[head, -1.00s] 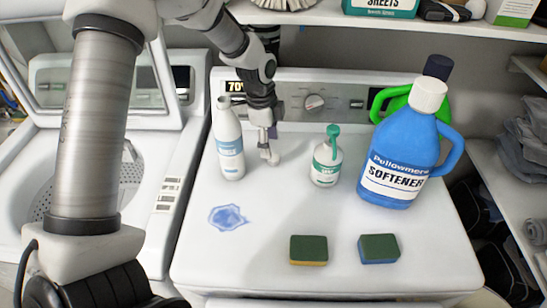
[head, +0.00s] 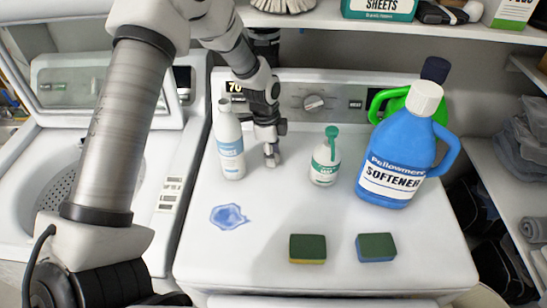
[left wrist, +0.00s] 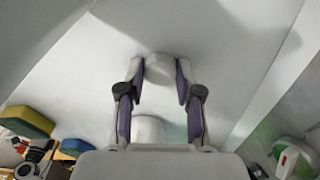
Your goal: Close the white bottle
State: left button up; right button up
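The white bottle (head: 229,147), tall with a blue label, stands upright at the left of the white appliance top (head: 320,225). Its narrow top appears uncapped. My left gripper (head: 271,156) points down just right of it, low over the surface. In the left wrist view, the gripper's purple-padded fingers (left wrist: 159,82) stand on either side of a small white cylinder (left wrist: 158,68) that looks like a cap. Narrow gaps seem to show beside it. Another white shape (left wrist: 148,130) is partly hidden by the gripper body; I cannot tell what it is. My right gripper is not in view.
A small green-topped bottle (head: 325,162) stands right of the gripper. A blue softener jug (head: 393,158) stands farther right. Two sponges (head: 308,249) (head: 376,247) and a blue spill (head: 229,216) lie in front. A shelf (head: 330,18) runs above the back.

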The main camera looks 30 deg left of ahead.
pick_arm(q)
jog(key=shift+r, duration=0.1)
notch_tip(320, 180, up, 18)
jog(key=b, duration=0.3)
jog(key=s+d+p, duration=0.1)
jog(key=s+d, duration=0.3)
jog(key=s, duration=0.3)
jog(key=s+d+p, duration=0.1)
jog(key=s+d, duration=0.4)
jog(key=s, duration=0.3)
jog(key=shift+s+d, duration=0.15)
jog(key=shift+d, duration=0.1)
